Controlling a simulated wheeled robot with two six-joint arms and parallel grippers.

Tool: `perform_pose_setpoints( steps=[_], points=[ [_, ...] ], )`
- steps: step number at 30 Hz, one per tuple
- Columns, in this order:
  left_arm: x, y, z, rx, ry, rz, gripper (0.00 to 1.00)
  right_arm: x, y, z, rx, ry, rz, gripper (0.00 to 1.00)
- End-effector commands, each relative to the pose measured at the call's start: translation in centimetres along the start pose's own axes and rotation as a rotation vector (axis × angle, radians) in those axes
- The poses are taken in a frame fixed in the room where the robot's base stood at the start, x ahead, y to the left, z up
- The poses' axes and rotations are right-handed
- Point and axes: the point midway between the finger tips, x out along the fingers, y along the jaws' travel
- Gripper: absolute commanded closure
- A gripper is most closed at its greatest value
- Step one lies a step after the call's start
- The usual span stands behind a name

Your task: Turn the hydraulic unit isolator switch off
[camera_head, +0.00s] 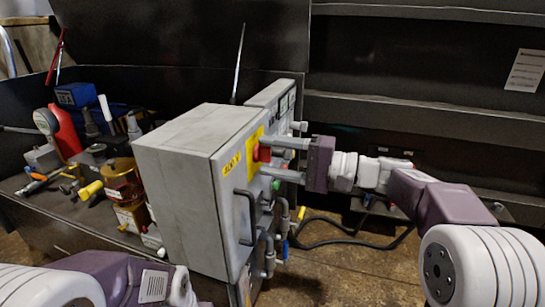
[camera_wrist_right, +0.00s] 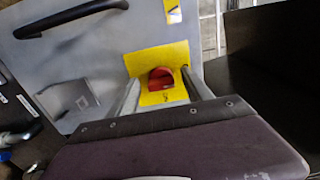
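The isolator switch is a red rotary knob (camera_head: 262,153) on a yellow plate (camera_head: 252,150), on the side of a grey control cabinet (camera_head: 185,190). In the right wrist view the red knob (camera_wrist_right: 160,78) sits on its yellow plate (camera_wrist_right: 145,60) between my two fingers. My right gripper (camera_head: 264,157) is open, with one finger above and one below the knob in the head view. I cannot tell whether either finger touches it. Part of my left arm shows at the lower left, but its gripper is out of view.
A black handle (camera_head: 246,218) and a green button (camera_head: 276,185) are on the cabinet near the switch. Pipes (camera_head: 270,250) run below. A cluttered bench (camera_head: 60,225) with tools and a brass fitting (camera_head: 122,178) stands at the left. A black cable (camera_head: 350,240) lies on the floor.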

Motion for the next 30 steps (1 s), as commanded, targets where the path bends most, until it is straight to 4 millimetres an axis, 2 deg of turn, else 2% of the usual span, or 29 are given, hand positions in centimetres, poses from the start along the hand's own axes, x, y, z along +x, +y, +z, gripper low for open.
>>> perform_pose_setpoints(
  steps=[5, 12, 18, 27, 29, 30],
  points=[
    [-0.6, 0.0, -0.1, 0.000, 0.000, 0.000, 0.64, -0.8, -0.3, -0.1, 0.001, 0.003, 0.000, 0.42],
    [-3.4, 0.1, -0.3, 0.000, 0.000, 0.000, 0.64, -6.1, -0.6, -0.2, 0.004, 0.007, 0.000, 0.42],
    [-4.3, 0.1, -0.5, 0.000, 0.000, 0.000, 0.64, -8.8, -0.2, 0.0, 0.001, 0.002, 0.000, 0.42],
    [-4.2, 0.1, -0.4, 0.000, 0.000, 0.000, 0.64, -9.1, 0.0, 0.0, 0.000, 0.000, 0.000, 0.42],
    [-4.8, 0.1, -0.5, 0.000, 0.000, 0.000, 0.64, -8.7, -0.6, 0.2, -0.001, -0.011, 0.000, 0.42],
    [-5.6, 0.1, -0.6, 0.000, 0.000, 0.000, 0.64, -8.1, -1.6, 0.8, -0.007, -0.031, 0.000, 0.42]
  ],
)
